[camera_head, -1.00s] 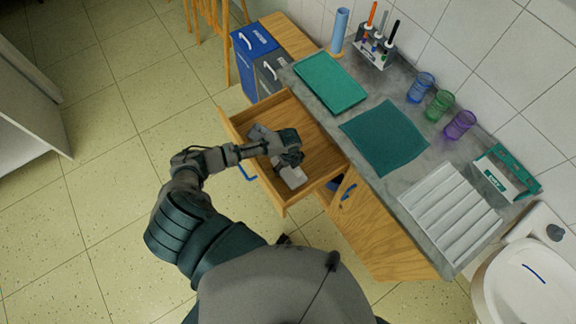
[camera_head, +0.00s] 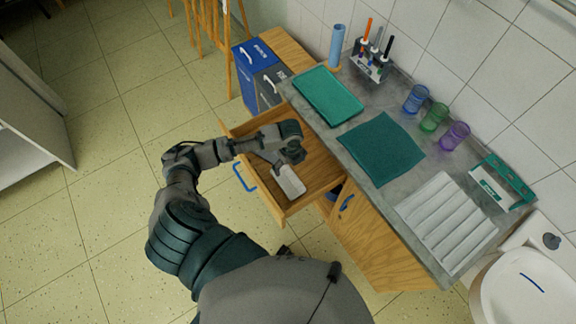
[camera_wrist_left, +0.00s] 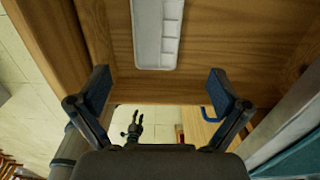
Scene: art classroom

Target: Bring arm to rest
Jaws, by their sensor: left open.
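My left arm reaches in from the left in the head view, and its gripper (camera_head: 292,150) hangs over the open wooden drawer (camera_head: 240,128). In the left wrist view the two dark fingers of this gripper (camera_wrist_left: 160,88) are wide apart with nothing between them. A pale tray with small compartments (camera_wrist_left: 157,40) lies on the drawer's floor beyond the fingers. Part of it also shows in the head view (camera_head: 291,182), partly hidden by the gripper. A small dark claw-like shape (camera_wrist_left: 133,130) is low in the wrist view; I cannot tell whether it is my right gripper.
The counter to the right holds a green tray (camera_head: 328,96), a teal cloth (camera_head: 381,149), several cups, a pen rack (camera_head: 372,62) and a white ribbed tray (camera_head: 447,222). A sink (camera_head: 525,285) is at lower right. Blue and grey bins stand behind the drawer.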

